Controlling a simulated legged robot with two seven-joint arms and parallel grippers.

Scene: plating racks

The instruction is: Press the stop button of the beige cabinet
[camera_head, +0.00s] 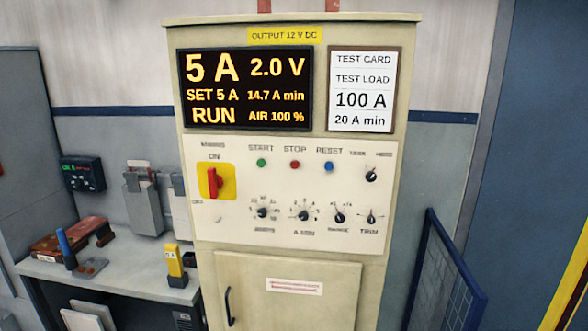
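The beige cabinet (400,190) stands upright in the middle of the head view. On its white control panel (235,225) the red stop button (295,164) sits under the label STOP. A green start button (261,162) is to its left and a blue reset button (328,166) to its right. A red rotary switch (214,182) on a yellow plate points up at ON. The display (245,88) reads 5 A, 2.0 V, SET 5 A, 14.7 A min, RUN, AIR 100 %. Neither of my grippers is in view.
Several black knobs line the panel's lower part. A test card (363,90) reads 100 A, 20 A min. A bench (120,262) with tools stands at left. A blue mesh barrier (446,280) stands at lower right. Nothing blocks the panel.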

